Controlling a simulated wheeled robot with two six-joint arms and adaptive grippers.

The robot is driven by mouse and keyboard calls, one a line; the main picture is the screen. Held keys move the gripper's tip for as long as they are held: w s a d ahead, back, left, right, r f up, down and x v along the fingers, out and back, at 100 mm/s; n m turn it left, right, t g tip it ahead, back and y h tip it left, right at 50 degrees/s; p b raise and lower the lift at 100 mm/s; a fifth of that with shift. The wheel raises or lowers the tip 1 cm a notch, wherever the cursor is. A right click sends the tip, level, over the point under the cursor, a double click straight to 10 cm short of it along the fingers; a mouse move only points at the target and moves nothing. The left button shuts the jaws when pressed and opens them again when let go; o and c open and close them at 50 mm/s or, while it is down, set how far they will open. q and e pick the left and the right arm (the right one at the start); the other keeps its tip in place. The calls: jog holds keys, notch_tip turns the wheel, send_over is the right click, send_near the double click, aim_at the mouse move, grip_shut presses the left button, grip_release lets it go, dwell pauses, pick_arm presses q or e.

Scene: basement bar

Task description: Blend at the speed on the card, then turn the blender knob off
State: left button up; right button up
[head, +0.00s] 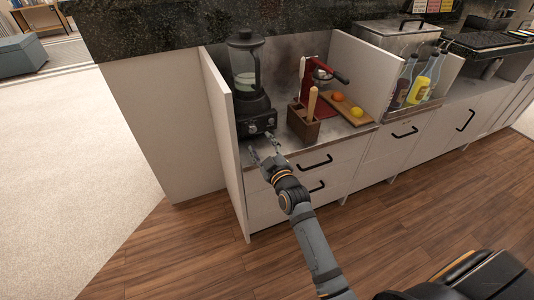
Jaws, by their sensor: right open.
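The blender (256,114) stands at the left end of the steel counter, with a dark base and a clear, dark-lidded jar (243,66). Small round controls show on the front of its base, but they are too small to tell which way the knob points. My right gripper (261,147) is open and empty, just in front of and below the blender's front panel. I cannot tell whether a fingertip touches the panel. My left gripper is out of view. I cannot make out a speed card.
A wooden block (303,126) with a handled tool stands right of the blender, beside a red press (322,82). A board (345,108) holds an orange and a lemon. Bottles (421,85) stand farther right. A white side panel (222,115) closes the counter's left end.

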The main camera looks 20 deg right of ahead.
jog(key=s, duration=0.6)
jog(key=s+f+m+g, duration=0.4)
jog(key=s+f+g, duration=0.8)
jog(key=s+f, duration=0.65)
pick_arm(q)
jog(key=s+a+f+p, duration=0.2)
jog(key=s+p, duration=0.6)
jog(key=p, duration=0.6)
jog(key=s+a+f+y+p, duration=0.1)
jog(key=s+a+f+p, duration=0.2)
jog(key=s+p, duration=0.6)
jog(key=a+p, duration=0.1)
jog(key=p, duration=0.4)
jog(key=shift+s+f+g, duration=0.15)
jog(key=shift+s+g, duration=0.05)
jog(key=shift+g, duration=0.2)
pick_arm(e)
jog(key=s+d+f+m+g, duration=0.1)
jog(key=s+d+f, duration=0.3)
jog(key=s, duration=0.9)
jog(key=s+d+f+m+g+h, duration=0.1)
jog(key=s+d+f+m+g, duration=0.1)
jog(key=s, duration=1)
notch_tip(320, 180, down, 4)
jog(key=shift+s+d+r+g, duration=0.1)
jog(key=shift+s+d+g, duration=0.3)
jog(key=shift+d+g, duration=0.6)
